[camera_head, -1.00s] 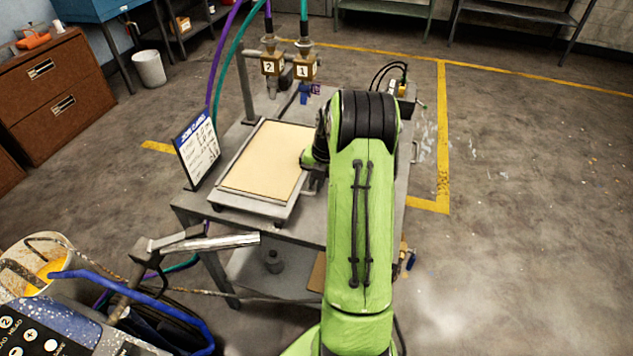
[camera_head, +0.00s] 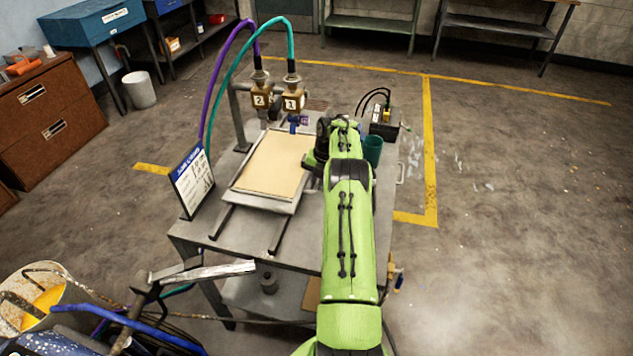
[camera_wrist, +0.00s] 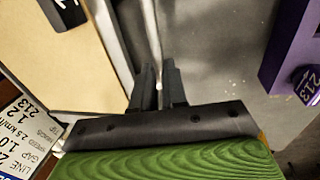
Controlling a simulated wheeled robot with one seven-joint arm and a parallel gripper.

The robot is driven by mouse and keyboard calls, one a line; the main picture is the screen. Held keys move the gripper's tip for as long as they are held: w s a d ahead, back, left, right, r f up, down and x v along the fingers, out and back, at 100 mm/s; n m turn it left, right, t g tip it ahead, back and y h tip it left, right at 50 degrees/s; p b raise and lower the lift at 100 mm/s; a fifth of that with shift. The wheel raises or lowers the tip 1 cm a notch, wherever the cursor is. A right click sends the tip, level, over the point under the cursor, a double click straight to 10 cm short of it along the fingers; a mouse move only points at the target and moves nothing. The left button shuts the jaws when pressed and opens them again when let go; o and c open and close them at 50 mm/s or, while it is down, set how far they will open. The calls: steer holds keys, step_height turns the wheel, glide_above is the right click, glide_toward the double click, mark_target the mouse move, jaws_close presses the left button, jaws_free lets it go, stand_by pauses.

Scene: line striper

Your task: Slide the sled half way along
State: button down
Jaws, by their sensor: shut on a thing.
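The sled (camera_head: 262,204) is a grey metal tray with a tan board (camera_head: 275,165) on it. It sits on two dark rails (camera_head: 280,236) on the grey table. Bare rail shows at its near end, and its far end is close to the two nozzles. In the wrist view the sled's edge (camera_wrist: 108,35) lies left of my gripper (camera_wrist: 157,78). The fingers are close together, shut at a thin pale bar along the sled's right side; the grasp itself is partly hidden. In the head view my arm hides the fingers.
Brass nozzles marked 2 (camera_head: 261,100) and 1 (camera_head: 293,98) hang over the table's far end on purple and teal hoses. A sign card (camera_head: 192,182) stands left of the sled. A teal cup (camera_head: 373,150) and a black box (camera_head: 384,120) are at the right.

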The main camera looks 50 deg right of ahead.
steer(key=c, duration=1.2)
jaws_free()
steer(key=shift+o, duration=0.2)
step_height(320, 180, up, 16)
steer(key=s+d+p, duration=0.1)
steer(key=s+p, duration=0.1)
steer(key=p, duration=0.2)
steer(key=shift+s+d+f, duration=0.2)
steer(key=shift+s+f, duration=0.05)
